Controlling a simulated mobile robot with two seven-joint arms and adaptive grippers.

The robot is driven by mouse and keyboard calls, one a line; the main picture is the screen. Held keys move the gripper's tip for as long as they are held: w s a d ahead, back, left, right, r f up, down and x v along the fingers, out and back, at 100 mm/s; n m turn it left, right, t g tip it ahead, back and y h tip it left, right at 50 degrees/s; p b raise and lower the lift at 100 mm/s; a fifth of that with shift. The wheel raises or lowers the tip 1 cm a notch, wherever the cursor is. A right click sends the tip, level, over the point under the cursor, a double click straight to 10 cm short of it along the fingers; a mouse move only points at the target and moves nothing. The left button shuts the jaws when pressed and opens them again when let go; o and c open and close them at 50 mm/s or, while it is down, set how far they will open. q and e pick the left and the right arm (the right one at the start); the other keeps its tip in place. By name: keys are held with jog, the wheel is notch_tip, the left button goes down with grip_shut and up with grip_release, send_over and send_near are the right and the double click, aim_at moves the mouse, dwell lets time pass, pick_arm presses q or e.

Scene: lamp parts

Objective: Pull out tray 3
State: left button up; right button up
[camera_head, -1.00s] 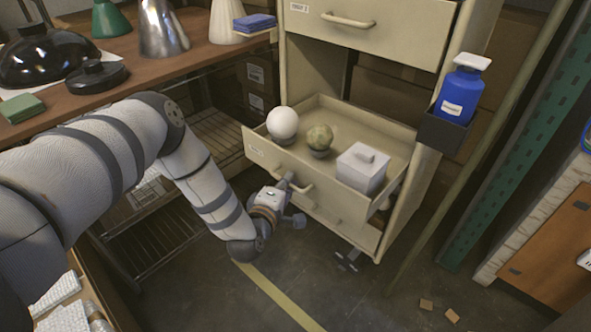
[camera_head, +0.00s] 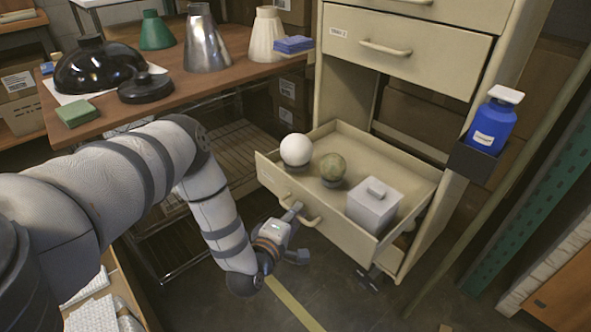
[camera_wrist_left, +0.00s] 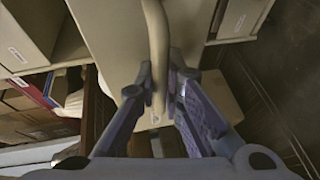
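The open tray (camera_head: 268,176) is a beige drawer low in the cabinet; its front label is too small to read. It holds a white ball (camera_head: 296,149), a mottled green ball (camera_head: 333,167) and a pale lidded box (camera_head: 373,205). My left gripper (camera_head: 292,214) is at the bar handle (camera_head: 312,221) on the tray's front. In the left wrist view, the handle (camera_wrist_left: 157,40) runs between the two fingers (camera_wrist_left: 161,82), which are closed against its sides. My right gripper is not in view.
A closed drawer (camera_head: 405,48) sits above. A blue bottle (camera_head: 493,122) stands in a holder on the cabinet's right side. A wooden table (camera_head: 180,98) with lampshades is at the left.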

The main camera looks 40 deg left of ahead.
pick_arm(q)
jog(key=shift+o, duration=0.9)
jog(key=v, duration=1.2)
jog(key=shift+d, duration=0.1)
